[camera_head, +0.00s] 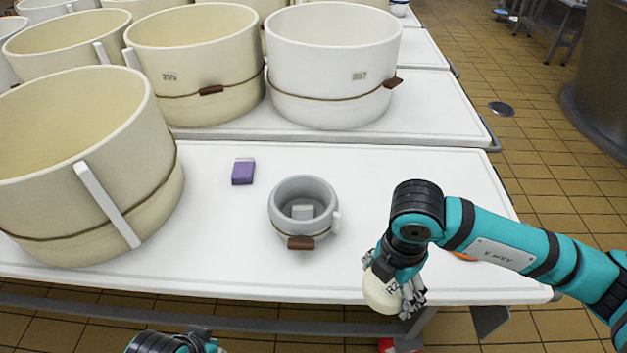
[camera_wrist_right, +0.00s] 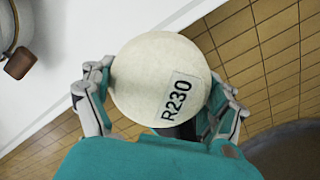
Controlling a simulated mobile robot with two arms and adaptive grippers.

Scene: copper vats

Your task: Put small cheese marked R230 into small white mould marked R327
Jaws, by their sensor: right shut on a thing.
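The small cheese marked R230 (camera_wrist_right: 150,75) is a pale round piece with a label, held between the fingers of my right gripper (camera_wrist_right: 160,95). In the head view the cheese (camera_head: 382,292) hangs in my right gripper (camera_head: 395,285) at the table's front edge. A small round mould (camera_head: 304,207), grey-white with a cord and brown toggle, stands open-topped on the table, left of and behind my right gripper. A small pale block shows inside it. No R327 mark is readable on it. Part of my left arm (camera_head: 172,342) shows at the bottom edge; its fingers are not visible.
A purple-and-white box (camera_head: 243,172) lies left of the small mould. Large cream vats stand at the left (camera_head: 75,170) and behind (camera_head: 195,65), with a large white one (camera_head: 333,65) behind the small mould. An orange thing (camera_head: 465,257) is partly hidden behind my right arm.

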